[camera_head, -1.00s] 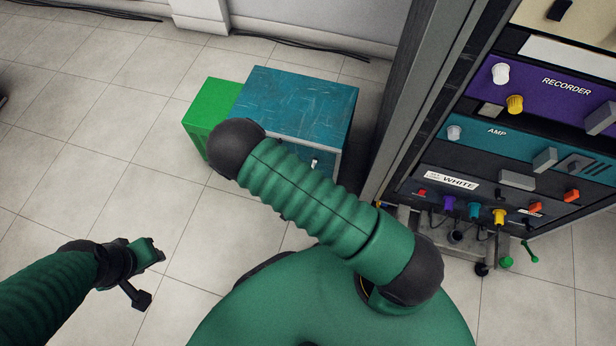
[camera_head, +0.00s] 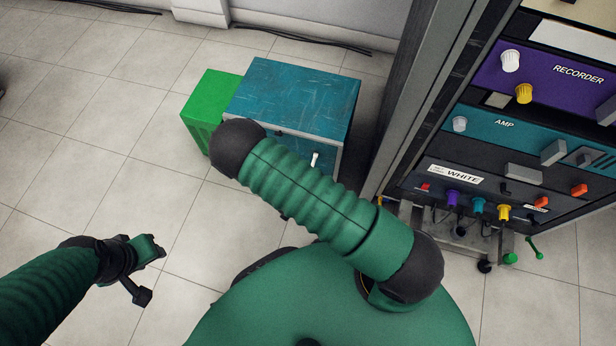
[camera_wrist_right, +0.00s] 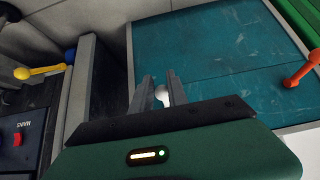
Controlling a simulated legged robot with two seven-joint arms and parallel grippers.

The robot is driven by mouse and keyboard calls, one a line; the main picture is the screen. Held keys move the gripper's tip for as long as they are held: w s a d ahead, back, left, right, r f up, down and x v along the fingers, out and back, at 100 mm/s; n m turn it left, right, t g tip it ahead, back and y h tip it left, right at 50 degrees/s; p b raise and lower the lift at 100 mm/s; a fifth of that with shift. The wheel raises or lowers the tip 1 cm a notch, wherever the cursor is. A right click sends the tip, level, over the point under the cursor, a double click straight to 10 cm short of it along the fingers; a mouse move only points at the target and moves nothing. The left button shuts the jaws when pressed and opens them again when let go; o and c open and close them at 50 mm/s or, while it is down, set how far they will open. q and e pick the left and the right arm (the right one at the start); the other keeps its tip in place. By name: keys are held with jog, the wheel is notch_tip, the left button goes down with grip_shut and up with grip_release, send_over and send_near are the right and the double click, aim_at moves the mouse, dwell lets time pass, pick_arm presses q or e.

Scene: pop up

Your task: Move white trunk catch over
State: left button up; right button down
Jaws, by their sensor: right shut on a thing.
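The white trunk catch (camera_head: 315,159) is a small white lever on the front of the teal trunk (camera_head: 295,90). In the head view my right arm hides the right gripper.
A green box (camera_head: 205,105) stands left of the trunk. A rack (camera_head: 500,150) with knobs and levers stands to the right. In the wrist view an orange lever (camera_wrist_right: 303,68) and a yellow lever (camera_wrist_right: 40,72) show. Floor is clear at left.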

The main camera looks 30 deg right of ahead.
jog(key=shift+w, duration=0.15)
jog(key=shift+f, duration=0.1)
jog(key=shift+w+d+f+b, duration=0.15)
jog(key=shift+f+b, duration=0.15)
jog(key=shift+f, duration=0.15)
jog(key=c, duration=1.3)
grip_release()
jog(key=shift+o, duration=0.2)
jog(key=shift+r, duration=0.1)
